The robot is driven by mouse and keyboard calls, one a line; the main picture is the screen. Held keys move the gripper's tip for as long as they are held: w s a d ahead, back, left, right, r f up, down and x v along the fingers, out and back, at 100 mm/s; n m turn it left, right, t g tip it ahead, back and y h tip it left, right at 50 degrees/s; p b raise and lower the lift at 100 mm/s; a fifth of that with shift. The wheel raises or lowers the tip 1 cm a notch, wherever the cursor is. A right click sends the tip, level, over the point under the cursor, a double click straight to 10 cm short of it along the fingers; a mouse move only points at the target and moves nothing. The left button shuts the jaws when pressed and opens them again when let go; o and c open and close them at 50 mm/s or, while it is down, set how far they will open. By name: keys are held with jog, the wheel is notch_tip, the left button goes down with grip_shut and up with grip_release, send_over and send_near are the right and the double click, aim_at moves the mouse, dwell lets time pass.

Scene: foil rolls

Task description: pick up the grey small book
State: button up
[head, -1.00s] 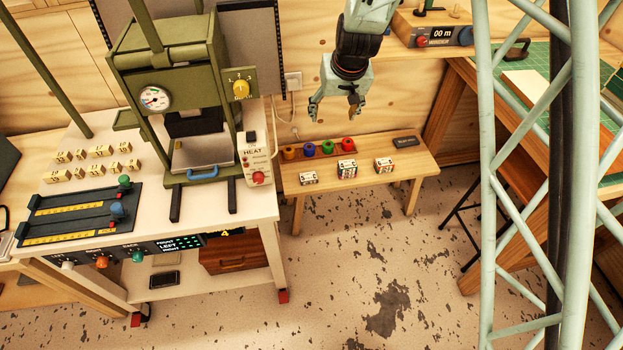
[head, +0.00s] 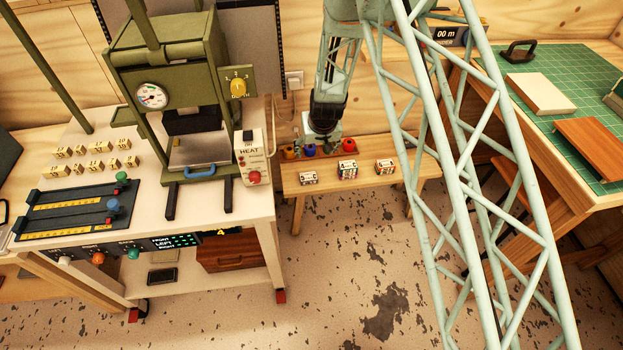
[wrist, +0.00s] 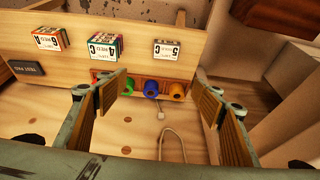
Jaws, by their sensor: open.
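I cannot make out a clearly grey small book. On the green cutting mat in the head view lie a pale, cream-topped book-like block (head: 540,93) and a reddish-brown one (head: 595,145). A grey-green item (head: 617,97) is cut off by the right edge; I cannot tell what it is. My gripper (head: 319,143) is low over the back of the small wooden bench, far left of the mat. In the wrist view my gripper (wrist: 165,103) is open and empty, with foil rolls beyond its fingers: green (wrist: 130,86), blue (wrist: 151,88) and orange (wrist: 177,90).
The bench (head: 385,183) also bears several small labelled boxes (head: 347,170). The green press (head: 165,70) stands at left on a white table. My lattice arm crosses in front of the bench and partly hides it. A black-handled tool (head: 519,50) sits on the mat's back corner.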

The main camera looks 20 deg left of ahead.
notch_tip(320, 180, down, 10)
jog(key=a, duration=0.1)
jog(key=shift+s+a+r, duration=0.15)
jog(key=shift+s+a, duration=0.1)
jog(key=shift+a, duration=0.1)
jog(key=b, duration=0.1)
send_over(309, 177)
jog(key=s+d, duration=0.1)
jog(key=s, duration=0.2)
jog(key=shift+w+d+f, duration=0.1)
jog(key=shift+w+f, duration=0.05)
jog(key=shift+f, duration=1.75)
jog(key=shift+w+f, duration=0.1)
jog(key=shift+f, duration=1.75)
jog(key=shift+w+f, duration=0.15)
jog(key=shift+f, duration=0.05)
jog(key=shift+f, duration=0.1)
jog(key=shift+b+x, duration=0.8)
jog(key=shift+x, duration=1.7)
jog(key=shift+w, duration=0.1)
jog(key=c, duration=0.9)
